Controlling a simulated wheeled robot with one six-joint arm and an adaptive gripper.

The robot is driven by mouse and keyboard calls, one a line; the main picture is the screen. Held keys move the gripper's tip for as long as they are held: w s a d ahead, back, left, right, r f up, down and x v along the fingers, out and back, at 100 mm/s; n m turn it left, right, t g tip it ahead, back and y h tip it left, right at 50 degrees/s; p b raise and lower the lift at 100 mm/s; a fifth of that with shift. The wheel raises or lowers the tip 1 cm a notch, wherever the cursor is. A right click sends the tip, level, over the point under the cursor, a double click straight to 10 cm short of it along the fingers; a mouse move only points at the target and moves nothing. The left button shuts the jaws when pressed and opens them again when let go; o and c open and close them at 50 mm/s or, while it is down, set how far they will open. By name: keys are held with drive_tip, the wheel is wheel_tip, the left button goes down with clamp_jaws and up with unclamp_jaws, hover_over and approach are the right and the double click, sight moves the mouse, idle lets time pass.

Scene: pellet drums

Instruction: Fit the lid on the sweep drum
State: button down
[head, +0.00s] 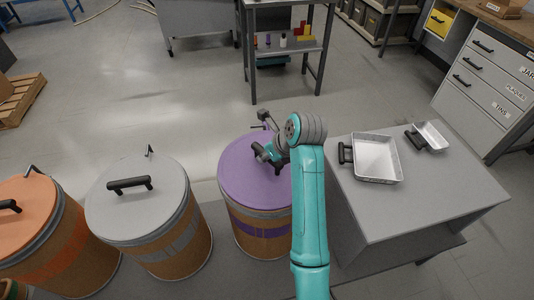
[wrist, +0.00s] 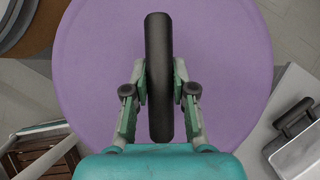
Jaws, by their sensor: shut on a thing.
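A round purple lid (head: 240,178) lies over a brown drum (head: 262,240) with a purple band, in the middle of the head view. My gripper (head: 268,155) is above this lid, shut on its black handle. In the wrist view my gripper (wrist: 161,92) has one finger on each side of the handle (wrist: 158,45), and the purple lid (wrist: 100,60) fills most of the picture. The lid looks level and roughly centred on the drum. I cannot tell whether its rim is fully seated. My arm hides the drum's right side. No drum name is readable.
A grey-lidded drum (head: 150,205) and an orange-lidded drum (head: 30,225) stand to the left. A grey table (head: 420,215) close on the right holds a large metal pan (head: 376,160) and a smaller one (head: 430,135). Open floor (head: 180,80) lies behind the drums.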

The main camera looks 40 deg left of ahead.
drive_tip(key=shift+f, duration=0.4)
idle(0.8)
drive_tip(key=shift+c, duration=1.9)
unclamp_jaws()
drive_tip(key=shift+r, duration=3.5)
drive_tip(key=shift+d, duration=0.1)
